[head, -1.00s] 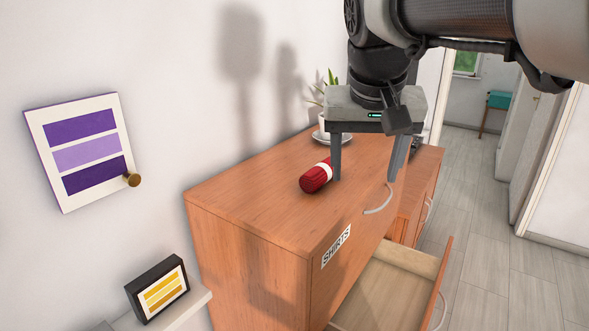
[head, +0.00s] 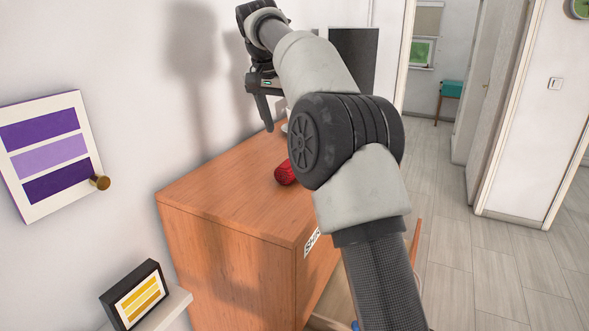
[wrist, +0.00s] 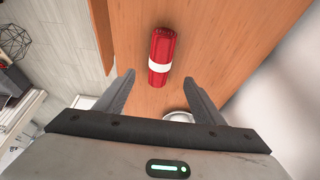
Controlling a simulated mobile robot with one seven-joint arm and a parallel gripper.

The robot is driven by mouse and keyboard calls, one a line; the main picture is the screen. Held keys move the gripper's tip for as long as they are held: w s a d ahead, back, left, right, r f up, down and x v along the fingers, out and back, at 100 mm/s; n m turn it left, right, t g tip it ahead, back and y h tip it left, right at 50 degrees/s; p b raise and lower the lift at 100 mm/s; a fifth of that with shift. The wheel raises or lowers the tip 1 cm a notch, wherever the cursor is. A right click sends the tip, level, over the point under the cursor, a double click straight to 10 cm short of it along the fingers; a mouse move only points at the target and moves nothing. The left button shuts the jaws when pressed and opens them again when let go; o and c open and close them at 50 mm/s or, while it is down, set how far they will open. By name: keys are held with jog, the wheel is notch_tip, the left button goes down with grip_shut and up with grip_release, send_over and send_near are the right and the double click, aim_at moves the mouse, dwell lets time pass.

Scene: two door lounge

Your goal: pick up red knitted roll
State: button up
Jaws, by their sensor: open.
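The red knitted roll (head: 285,173) lies on the wooden dresser top (head: 215,195), its right part hidden behind my arm in the head view. In the wrist view the whole roll (wrist: 162,45) shows, red with a white band round its middle. My gripper (wrist: 159,80) is open and empty. In the wrist view the roll lies just beyond the fingertips, roughly in line with the gap between them. In the head view my gripper (head: 268,110) is above the back of the dresser, beyond the roll and apart from it, with one finger clearly visible.
A purple-striped picture (head: 48,150) hangs on the wall. A yellow-striped frame (head: 137,296) stands on a shelf at lower left. Open floor (head: 480,260) lies to the right.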

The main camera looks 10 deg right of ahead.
jog(key=b, duration=0.1)
send_over(283, 174)
jog(key=w+d, duration=0.3)
jog(key=w, duration=0.1)
notch_tip(283, 174, down, 8)
jog(key=shift+w+a, duration=0.1)
jog(key=shift+a, duration=0.05)
jog(key=shift+w+b+x, duration=0.1)
jog(key=shift+b+x, duration=0.05)
jog(key=shift+x, duration=1.15)
jog(key=shift+w+b+x, duration=0.15)
jog(key=shift+x, duration=1.15)
jog(key=shift+r, duration=0.15)
jog(key=c, duration=1.2)
jog(key=shift+r, duration=0.1)
